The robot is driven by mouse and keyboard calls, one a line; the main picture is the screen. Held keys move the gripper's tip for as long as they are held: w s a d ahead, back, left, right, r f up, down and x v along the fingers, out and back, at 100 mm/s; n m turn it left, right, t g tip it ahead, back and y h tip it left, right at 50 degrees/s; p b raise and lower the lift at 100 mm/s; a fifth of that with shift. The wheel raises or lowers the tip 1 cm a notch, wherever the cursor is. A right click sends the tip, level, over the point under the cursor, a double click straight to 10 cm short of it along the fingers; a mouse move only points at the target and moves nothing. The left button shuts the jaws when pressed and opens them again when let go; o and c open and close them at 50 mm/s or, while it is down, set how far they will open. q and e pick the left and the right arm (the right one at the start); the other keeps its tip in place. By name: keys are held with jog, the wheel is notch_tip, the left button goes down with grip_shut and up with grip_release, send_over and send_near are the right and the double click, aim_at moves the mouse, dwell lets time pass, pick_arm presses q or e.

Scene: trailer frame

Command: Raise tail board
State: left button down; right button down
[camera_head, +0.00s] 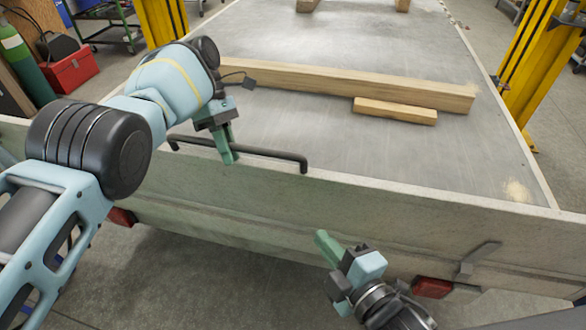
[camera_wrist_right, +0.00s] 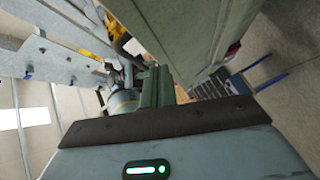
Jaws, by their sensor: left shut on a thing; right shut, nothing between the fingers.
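The tail board (camera_head: 400,212) is a long, pale, worn panel across the near end of the trailer bed. It looks close to upright, with its top edge near the bed's level. A black bar handle (camera_head: 275,153) is fixed at its top edge, left of the middle. My left gripper (camera_head: 229,157) reaches over the top edge from the left, its green fingers shut on the handle. My right gripper (camera_head: 322,240) is in front of the board's outer face, low and right of the handle, shut and empty. Its green fingers also show in the right wrist view (camera_wrist_right: 156,86).
A long timber beam (camera_head: 350,82) and a short wood block (camera_head: 395,110) lie on the trailer bed (camera_head: 300,125). A latch lever (camera_head: 478,258) and a red lamp (camera_head: 433,287) sit at lower right. Yellow posts (camera_head: 540,65) flank the trailer. A red toolbox (camera_head: 70,70) stands left.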

pick_arm(q)
jog(key=shift+r, duration=0.35)
pick_arm(e)
notch_tip(320, 180, up, 7)
jog(key=a+n+t+y, duration=0.1)
jog(key=a+n, duration=0.1)
jog(key=n, duration=0.2)
send_near(282, 157)
jog(key=a+x, duration=0.1)
jog(key=x, duration=0.4)
jog(key=shift+w+d, duration=0.35)
jog(key=shift+d, duration=0.05)
